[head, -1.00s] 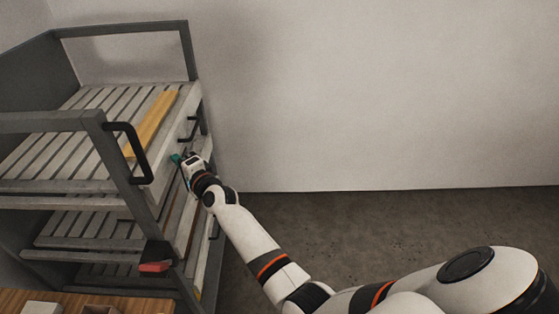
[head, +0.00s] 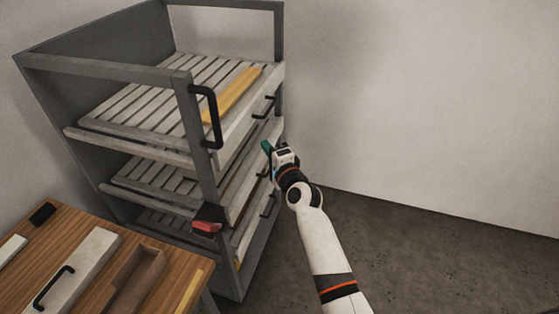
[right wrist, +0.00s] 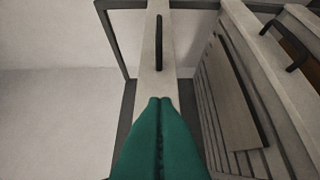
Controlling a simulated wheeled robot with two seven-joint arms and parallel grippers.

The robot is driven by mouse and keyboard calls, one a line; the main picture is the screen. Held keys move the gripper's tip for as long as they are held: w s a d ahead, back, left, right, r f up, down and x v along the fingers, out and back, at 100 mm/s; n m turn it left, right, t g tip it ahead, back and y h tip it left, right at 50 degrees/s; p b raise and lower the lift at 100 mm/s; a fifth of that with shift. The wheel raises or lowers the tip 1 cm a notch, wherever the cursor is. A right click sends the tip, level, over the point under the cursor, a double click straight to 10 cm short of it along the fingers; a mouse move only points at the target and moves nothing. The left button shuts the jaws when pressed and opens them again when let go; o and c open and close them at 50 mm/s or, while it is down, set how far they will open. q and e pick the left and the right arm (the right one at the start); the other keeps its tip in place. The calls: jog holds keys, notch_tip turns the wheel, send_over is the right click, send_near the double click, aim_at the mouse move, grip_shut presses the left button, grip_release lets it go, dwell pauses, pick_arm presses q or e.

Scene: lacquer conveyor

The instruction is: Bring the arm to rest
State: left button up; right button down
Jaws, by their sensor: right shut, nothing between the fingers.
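My right gripper (head: 267,147) is at the right side of the grey rack, below a black handle on its upper tray. Its teal fingers are closed together with nothing between them. In the right wrist view the shut fingers (right wrist: 160,100) point towards a pale board (right wrist: 160,75) with a black handle (right wrist: 159,42). I cannot tell whether the fingertips touch the rack. My left gripper is out of view.
The grey rack (head: 180,85) holds slatted trays with black handles; a yellow strip (head: 232,95) lies on the top tray. A red block (head: 206,227) is at the rack's front post. A wooden table (head: 50,240) stands at lower left. Floor (head: 430,250) at right is clear.

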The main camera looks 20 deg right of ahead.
jog(key=s+d, duration=0.2)
jog(key=s, duration=0.3)
jog(key=s+f+n+g, duration=0.3)
jog(key=s+f, duration=0.2)
jog(key=f, duration=0.7)
jog(key=s+f+n+g+h+b, duration=0.1)
jog(key=s+f+n+g, duration=0.35)
jog(key=f, duration=0.75)
jog(key=s+f+n+g, duration=0.1)
jog(key=s+f, duration=0.6)
jog(key=f, duration=0.6)
jog(key=s+d+f+n+g, duration=0.2)
jog(key=s+f, duration=0.4)
jog(key=s, duration=0.6)
jog(key=s+d+f+n+g+h, duration=0.1)
jog(key=s+f, duration=0.5)
jog(key=s, duration=0.7)
jog(key=s+d+f+n+g+h, duration=0.1)
jog(key=s+d+f+n+g, duration=0.3)
jog(key=s, duration=0.9)
notch_tip(320, 180, down, 3)
jog(key=n+g, duration=0.1)
jog(key=n, duration=0.1)
jog(key=shift+n, duration=0.35)
